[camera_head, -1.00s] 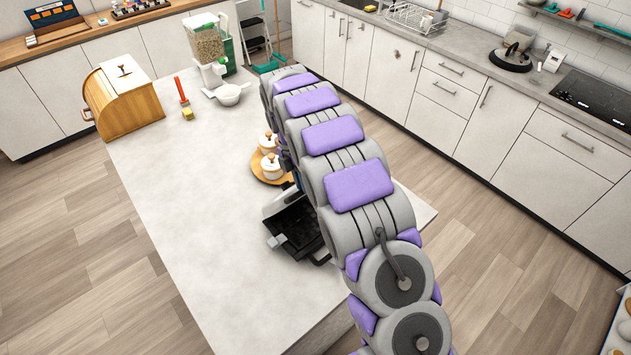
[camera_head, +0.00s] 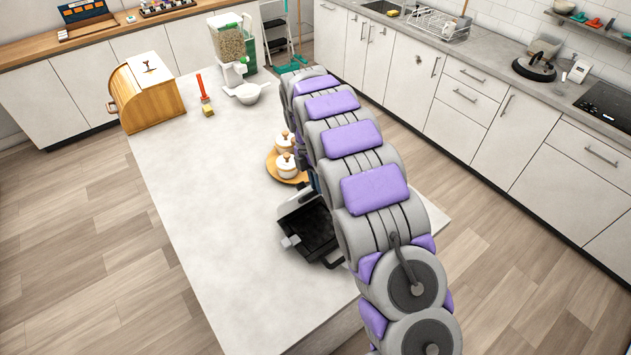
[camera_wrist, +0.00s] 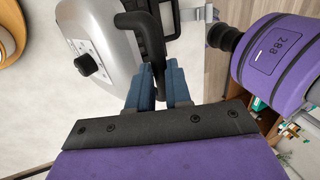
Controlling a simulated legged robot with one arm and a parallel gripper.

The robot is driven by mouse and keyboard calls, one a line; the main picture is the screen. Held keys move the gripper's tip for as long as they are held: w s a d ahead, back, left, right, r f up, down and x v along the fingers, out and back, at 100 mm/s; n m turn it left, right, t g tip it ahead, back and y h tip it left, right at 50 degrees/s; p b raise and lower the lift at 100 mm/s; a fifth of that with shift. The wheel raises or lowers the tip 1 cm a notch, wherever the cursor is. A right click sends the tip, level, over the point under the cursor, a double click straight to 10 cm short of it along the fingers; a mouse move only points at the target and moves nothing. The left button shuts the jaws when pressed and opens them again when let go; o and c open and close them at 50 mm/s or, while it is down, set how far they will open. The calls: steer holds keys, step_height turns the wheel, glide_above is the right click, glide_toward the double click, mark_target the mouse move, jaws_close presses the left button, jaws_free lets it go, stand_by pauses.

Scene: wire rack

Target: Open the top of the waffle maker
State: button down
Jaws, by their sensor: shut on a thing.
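The waffle maker (camera_head: 313,231) stands on the island counter, partly hidden behind my arm in the head view. Its dark inner plate shows, with a black handle at its front, so the top stands at least partly raised. In the wrist view its silver shell (camera_wrist: 88,35) carries a black knob, and a black handle (camera_wrist: 152,40) sticks out beside it. My gripper (camera_wrist: 160,76) has its blue fingers on both sides of the end of this handle and is shut on it. In the head view the gripper is mostly hidden by the arm.
Two white lidded pots on a round wooden board (camera_head: 288,175) stand close behind the waffle maker. A wooden bread box (camera_head: 150,98), a grain dispenser (camera_head: 233,50) and a white bowl (camera_head: 247,94) are farther back. The counter's left and front are clear.

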steer(key=c, duration=1.3)
jaws_free()
steer(key=shift+c, duration=0.2)
steer(key=shift+r, duration=0.15)
steer(key=p+v, duration=1.3)
steer(key=v, duration=0.4)
steer(key=shift+w, duration=0.1)
steer(key=shift+c, duration=0.2)
